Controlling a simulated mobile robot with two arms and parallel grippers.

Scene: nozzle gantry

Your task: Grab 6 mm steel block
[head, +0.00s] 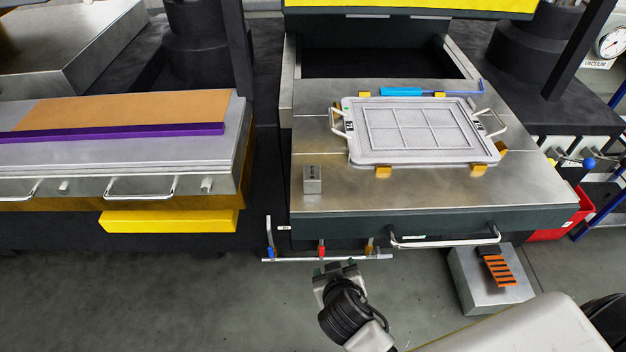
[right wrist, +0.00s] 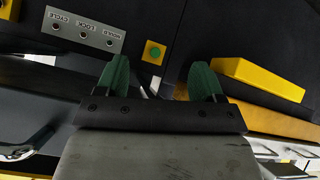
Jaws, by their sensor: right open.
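A small grey metal block (head: 312,186) stands on the front left part of the steel table (head: 420,200) in the head view. It has a small dark mark on it, too small to read, so I cannot confirm its size. My right gripper (head: 340,268) is below the table's front edge in that view, apart from the block. In the right wrist view, my right gripper (right wrist: 160,78) has its two green fingertips spread wide with nothing between them. The block does not show in the right wrist view. My left gripper is in neither view.
A framed tray (head: 425,130) with handles sits among yellow stops on the table. A blue-handled tool (head: 400,91) lies behind it. A rail with coloured clips (head: 325,258) and a drawer handle (head: 445,242) stick out in front. A metal box (head: 478,290) stands lower right.

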